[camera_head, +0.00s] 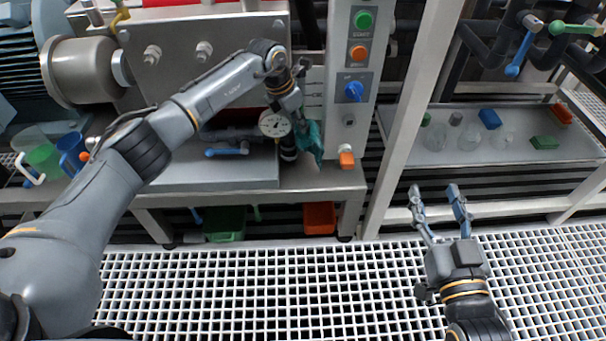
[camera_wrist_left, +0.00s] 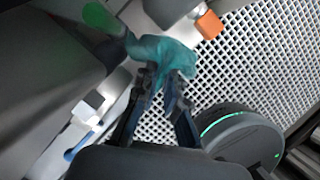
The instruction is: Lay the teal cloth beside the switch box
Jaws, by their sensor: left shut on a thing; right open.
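The teal cloth (camera_head: 310,140) hangs bunched from my left gripper (camera_head: 299,112), which is shut on it. In the left wrist view the cloth (camera_wrist_left: 160,54) is crumpled between and beyond the fingertips of the left gripper (camera_wrist_left: 168,82). The switch box (camera_head: 354,60) is a tall grey panel with green, orange and blue knobs. The cloth is just left of the panel's lower part, above the steel bench. Whether the cloth touches the bench is unclear. My right gripper (camera_head: 436,205) is open and empty over the grating at the right.
A pressure gauge (camera_head: 274,123) stands close left of the cloth. An orange-topped object (camera_head: 346,158) is at the bench's front right. The steel bench (camera_head: 235,174) has bare room at the front. A white post (camera_head: 408,110) separates it from a shelf (camera_head: 470,146) with small items.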

